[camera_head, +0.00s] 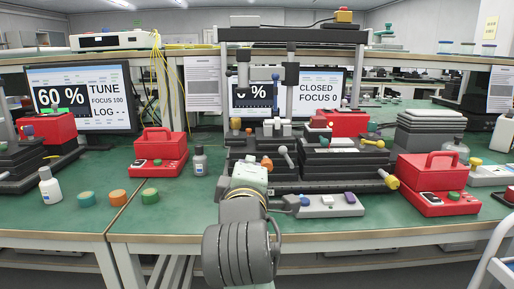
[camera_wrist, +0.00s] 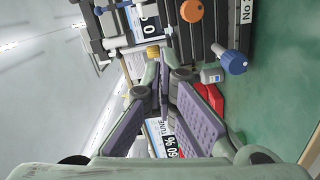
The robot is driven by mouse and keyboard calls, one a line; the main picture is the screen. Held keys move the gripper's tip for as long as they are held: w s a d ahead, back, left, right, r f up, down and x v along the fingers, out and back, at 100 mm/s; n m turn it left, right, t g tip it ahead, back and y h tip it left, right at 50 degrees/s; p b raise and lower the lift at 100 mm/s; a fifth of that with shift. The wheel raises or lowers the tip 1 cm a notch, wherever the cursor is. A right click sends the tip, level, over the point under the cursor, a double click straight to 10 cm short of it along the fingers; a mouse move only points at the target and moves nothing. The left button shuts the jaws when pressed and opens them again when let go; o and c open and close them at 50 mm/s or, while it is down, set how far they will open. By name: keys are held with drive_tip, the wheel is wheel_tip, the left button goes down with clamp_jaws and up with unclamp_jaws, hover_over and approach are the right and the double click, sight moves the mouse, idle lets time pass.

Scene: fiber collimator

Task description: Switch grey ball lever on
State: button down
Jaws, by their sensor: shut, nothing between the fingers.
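The grey ball lever (camera_head: 284,152) stands tilted at the front of the middle black stage assembly (camera_head: 345,160), just right of an orange knob (camera_head: 266,163). My gripper (camera_head: 249,168) is in front of this assembly, to the left of and a little below the lever, apart from it in the picture. In the wrist view my gripper (camera_wrist: 166,88) shows its purple finger pads, brought together with nothing held. I cannot pick out the grey ball lever for sure in the wrist view; an orange knob (camera_wrist: 188,10) and a blue knob (camera_wrist: 235,62) show there.
A white switch box (camera_head: 322,208) lies in front of the assembly. A red case (camera_head: 434,180) is on the right and another red case (camera_head: 158,150) on the left. A tall frame (camera_head: 292,36) rises behind. Bare green tabletop (camera_head: 190,215) lies at front left.

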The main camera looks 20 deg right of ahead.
sight(268, 162)
drive_tip(key=shift+s, duration=0.1)
idle(0.3)
drive_tip(key=p+x, duration=0.3)
drive_tip(key=p, duration=0.2)
drive_tip(key=d+p+x, duration=0.1)
drive_tip(key=p+x, duration=0.3)
drive_tip(key=p, duration=0.1)
drive_tip(key=d+p+x, duration=0.1)
drive_tip(key=p+x, duration=0.2)
drive_tip(key=p, duration=0.2)
drive_tip(key=shift+d+f, duration=0.15)
drive_tip(key=shift+d, duration=0.1)
drive_tip(key=shift+s+d+f+p, duration=0.1)
drive_tip(key=shift+d+p, duration=0.1)
drive_tip(key=shift+d, duration=0.15)
drive_tip(key=shift+s+d+f+p, duration=0.1)
drive_tip(key=shift+d+p, duration=0.05)
drive_tip(key=shift+d, duration=0.2)
